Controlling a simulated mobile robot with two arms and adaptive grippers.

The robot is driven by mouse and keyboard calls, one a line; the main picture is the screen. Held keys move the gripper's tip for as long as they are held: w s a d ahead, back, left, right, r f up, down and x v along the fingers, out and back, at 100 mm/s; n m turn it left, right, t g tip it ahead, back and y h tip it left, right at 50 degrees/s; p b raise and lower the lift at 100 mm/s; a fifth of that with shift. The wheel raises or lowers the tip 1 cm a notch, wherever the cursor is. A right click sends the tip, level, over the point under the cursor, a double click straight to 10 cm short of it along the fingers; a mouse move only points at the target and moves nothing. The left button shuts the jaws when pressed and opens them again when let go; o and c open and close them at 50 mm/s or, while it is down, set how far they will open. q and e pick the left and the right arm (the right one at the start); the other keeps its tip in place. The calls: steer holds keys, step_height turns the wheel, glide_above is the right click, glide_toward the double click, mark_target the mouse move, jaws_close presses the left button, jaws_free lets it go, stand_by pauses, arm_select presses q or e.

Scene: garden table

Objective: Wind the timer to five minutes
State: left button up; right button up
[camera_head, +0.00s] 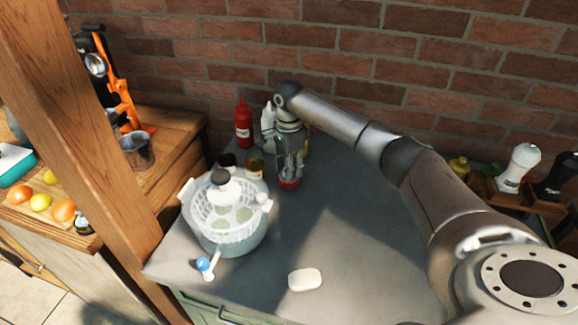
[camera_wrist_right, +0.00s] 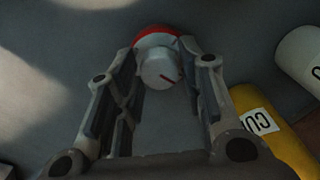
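The timer is small and red with a pale grey round knob that carries a red pointer mark. In the right wrist view the timer's knob (camera_wrist_right: 158,70) lies between the fingertips, with the red body (camera_wrist_right: 156,33) behind it. In the head view only the timer's red rim (camera_head: 289,184) shows on the counter below my right gripper (camera_head: 290,168); the gripper hides the knob. The right gripper's fingers in the right wrist view (camera_wrist_right: 162,72) are open, one on each side of the knob, with slim gaps. I cannot tell whether either finger touches it. My left gripper is out of view.
A red bottle (camera_head: 243,124), a pale bottle (camera_head: 267,122) and a small oil bottle (camera_head: 254,162) stand close behind and left. A salad spinner (camera_head: 232,240) stands to the left. A yellow bottle (camera_wrist_right: 272,130) is right of the fingers. The counter's front middle holds a white soap-like block (camera_head: 305,280).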

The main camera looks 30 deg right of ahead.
steer(key=c, duration=0.5)
steer(key=shift+m, duration=0.3)
steer(key=m, duration=0.3)
steer(key=shift+b, duration=0.4)
steer(key=m, duration=0.9)
steer(key=shift+m, duration=2.5)
